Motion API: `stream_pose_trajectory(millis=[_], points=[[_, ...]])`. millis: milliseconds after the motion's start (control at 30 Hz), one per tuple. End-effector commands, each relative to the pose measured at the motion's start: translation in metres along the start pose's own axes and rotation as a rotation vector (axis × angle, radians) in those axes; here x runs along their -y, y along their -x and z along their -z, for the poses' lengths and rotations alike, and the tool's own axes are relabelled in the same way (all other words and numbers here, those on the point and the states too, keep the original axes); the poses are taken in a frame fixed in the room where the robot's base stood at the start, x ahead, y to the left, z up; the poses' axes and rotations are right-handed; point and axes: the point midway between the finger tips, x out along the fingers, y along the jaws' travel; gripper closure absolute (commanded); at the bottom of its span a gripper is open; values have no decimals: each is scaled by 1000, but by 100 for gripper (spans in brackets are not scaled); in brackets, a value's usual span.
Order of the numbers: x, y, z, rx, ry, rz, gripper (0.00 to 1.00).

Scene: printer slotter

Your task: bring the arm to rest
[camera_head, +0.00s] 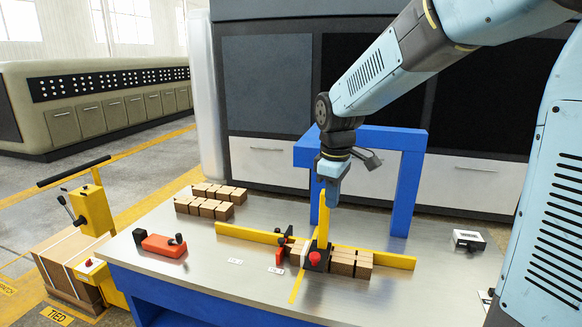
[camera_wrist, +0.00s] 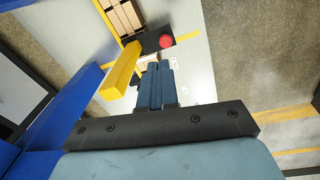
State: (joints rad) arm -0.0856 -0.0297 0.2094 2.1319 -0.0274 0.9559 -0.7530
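My arm reaches in from the upper right in the head view and bends down over the metal table (camera_head: 190,285). My gripper (camera_head: 333,190) hangs above the table, in front of the blue arch (camera_head: 408,190) and close to the top of an upright yellow post (camera_head: 323,222). I cannot tell whether it touches the post. In the wrist view the two dark blue fingers (camera_wrist: 156,68) lie side by side, shut, with nothing visible between them. The yellow post (camera_wrist: 120,72) is beside the fingertips there.
Below the gripper, brown blocks (camera_head: 350,263) sit by a yellow rail (camera_head: 400,261) and a black unit with a red knob (camera_head: 315,259). More blocks (camera_head: 205,208) lie at back left. A red tool (camera_head: 163,245) lies at left, a small box (camera_head: 468,240) at right.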

Motion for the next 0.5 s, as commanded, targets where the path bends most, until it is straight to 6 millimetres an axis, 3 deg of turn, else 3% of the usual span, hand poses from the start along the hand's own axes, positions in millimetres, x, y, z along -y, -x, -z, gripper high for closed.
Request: stream_pose_trajectory(millis=[200, 500], points=[[15, 36, -49, -51, -226, -78, 100], [44, 68, -112, -143, -536, -155, 100]])
